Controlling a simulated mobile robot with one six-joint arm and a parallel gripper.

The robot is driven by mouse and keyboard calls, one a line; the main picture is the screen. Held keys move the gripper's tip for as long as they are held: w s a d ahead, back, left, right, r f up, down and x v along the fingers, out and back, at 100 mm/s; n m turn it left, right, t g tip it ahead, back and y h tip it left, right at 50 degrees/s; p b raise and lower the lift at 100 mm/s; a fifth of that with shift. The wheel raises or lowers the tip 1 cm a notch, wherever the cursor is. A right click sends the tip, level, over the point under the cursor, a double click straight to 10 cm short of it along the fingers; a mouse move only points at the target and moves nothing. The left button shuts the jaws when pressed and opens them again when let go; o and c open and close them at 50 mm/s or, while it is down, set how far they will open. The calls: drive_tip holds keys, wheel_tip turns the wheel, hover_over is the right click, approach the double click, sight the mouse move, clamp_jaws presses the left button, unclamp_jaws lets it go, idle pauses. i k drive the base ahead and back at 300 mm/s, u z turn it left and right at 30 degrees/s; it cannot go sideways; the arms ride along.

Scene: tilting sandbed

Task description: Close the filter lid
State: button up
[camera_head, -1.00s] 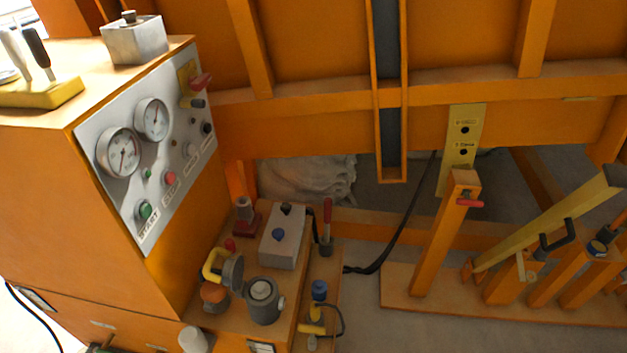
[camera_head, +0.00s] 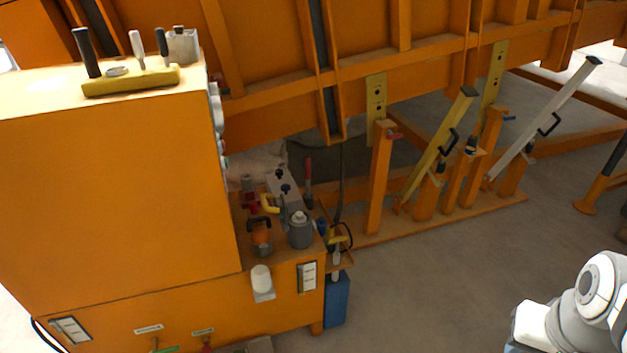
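A grey cylindrical pot (camera_head: 300,233), which looks like the filter housing, stands on the low orange bench beside the tall orange cabinet. A grey disc (camera_head: 283,212), which looks like its lid, stands tilted up at the pot's left side, seen nearly edge-on. Its hinge is too small to make out. My white and grey arm shows at the lower right, well apart from the bench. My gripper is outside the picture.
The orange cabinet (camera_head: 120,200) blocks the left side. Slanted struts (camera_head: 438,148) stand at the right. The grey floor (camera_head: 430,280) in front is clear.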

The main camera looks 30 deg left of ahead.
sight(280, 208)
drive_tip(key=z, duration=0.3)
drive_tip(key=k, duration=0.15)
drive_tip(key=u, duration=1.75)
drive_tip(key=i, duration=1)
drive_tip(key=z, duration=0.3)
drive_tip(key=k, duration=0.7)
drive_tip(key=u, duration=0.4)
drive_tip(key=i, duration=0.8)
drive_tip(key=z, duration=0.05)
